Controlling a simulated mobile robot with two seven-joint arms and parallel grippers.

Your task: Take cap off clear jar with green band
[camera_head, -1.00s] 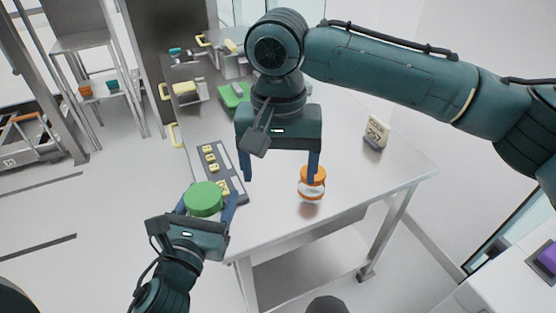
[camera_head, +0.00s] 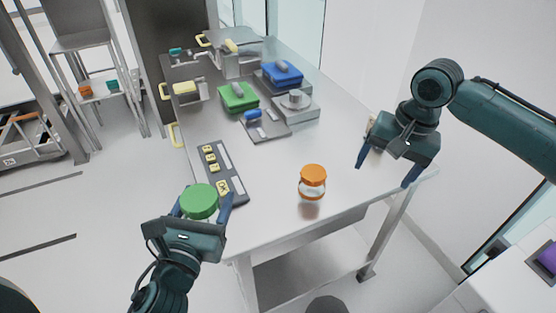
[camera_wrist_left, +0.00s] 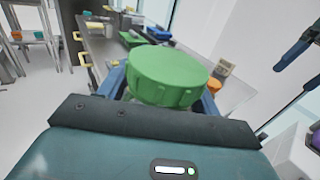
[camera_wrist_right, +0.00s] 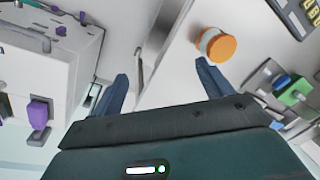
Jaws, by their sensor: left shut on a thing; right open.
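My left gripper (camera_head: 203,205) is shut on a jar with a wide green cap (camera_head: 199,200), held near the table's left front edge. The green cap (camera_wrist_left: 168,74) fills the middle of the left wrist view; the jar body below it is hidden, so its band does not show. My right gripper (camera_head: 385,175) is open and empty over the table's right side, well apart from the green cap. A clear jar with an orange cap (camera_head: 313,174) and orange band stands upright on the table between the two grippers; it also shows in the right wrist view (camera_wrist_right: 217,46).
A grey panel with yellow buttons (camera_head: 219,172) lies by the left gripper. A green box (camera_head: 238,97), a blue box (camera_head: 282,74) and a scale (camera_head: 295,104) stand at the back. A small sign (camera_head: 371,126) is partly behind the right gripper.

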